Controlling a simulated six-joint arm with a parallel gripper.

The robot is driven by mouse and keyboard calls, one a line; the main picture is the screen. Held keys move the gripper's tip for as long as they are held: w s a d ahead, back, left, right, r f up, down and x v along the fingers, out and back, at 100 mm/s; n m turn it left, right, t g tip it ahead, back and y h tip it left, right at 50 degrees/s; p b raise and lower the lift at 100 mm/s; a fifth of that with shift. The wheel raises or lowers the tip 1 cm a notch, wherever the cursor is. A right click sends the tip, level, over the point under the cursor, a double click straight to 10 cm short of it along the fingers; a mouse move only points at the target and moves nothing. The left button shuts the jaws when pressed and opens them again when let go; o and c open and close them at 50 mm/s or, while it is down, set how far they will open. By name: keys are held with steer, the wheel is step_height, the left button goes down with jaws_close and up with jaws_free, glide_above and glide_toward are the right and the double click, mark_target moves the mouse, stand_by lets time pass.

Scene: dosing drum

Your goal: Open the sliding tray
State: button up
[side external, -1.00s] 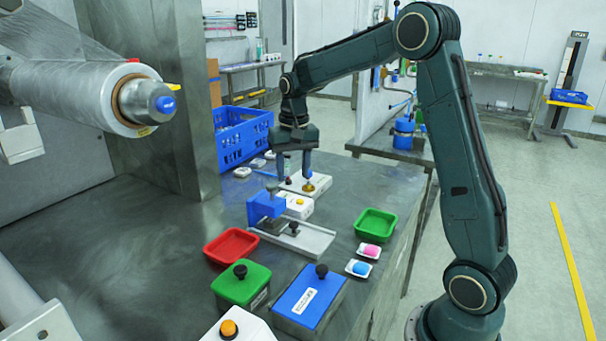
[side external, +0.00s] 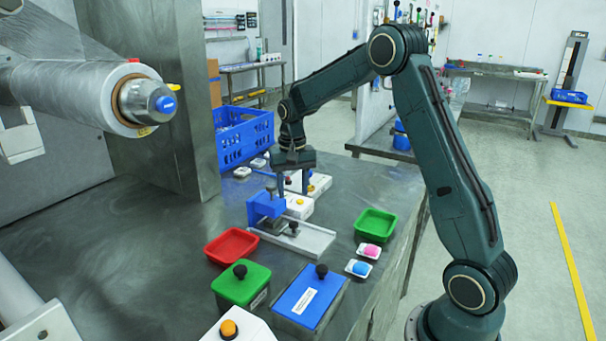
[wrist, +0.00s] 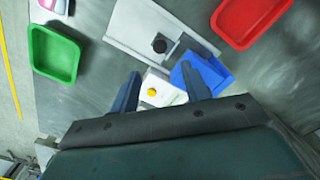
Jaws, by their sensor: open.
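The sliding tray is a flat light-grey metal tray (side external: 312,240) with a black knob (side external: 293,228) on it. It lies beside a blue block (side external: 262,207) on the steel bench. In the wrist view the tray (wrist: 135,22) and its knob (wrist: 159,45) lie beyond my fingertips, and the blue block (wrist: 205,75) is at the right finger. My gripper (side external: 293,190) is open and empty, pointing down behind the blue block. It also shows in the wrist view (wrist: 161,72), its fingers either side of a white box with a yellow button (wrist: 165,92), apart from the knob.
A red bin (side external: 231,246) and a green bin (side external: 376,223) flank the tray. A green lidded box (side external: 240,287) and a blue lidded box (side external: 308,300) stand in front. A blue crate (side external: 243,138) is behind. The bench left of the red bin is clear.

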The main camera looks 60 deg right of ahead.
mark_target(294, 223)
step_height(294, 223, down, 10)
steer(key=shift+f, duration=0.1)
stand_by(0.4)
jaws_close()
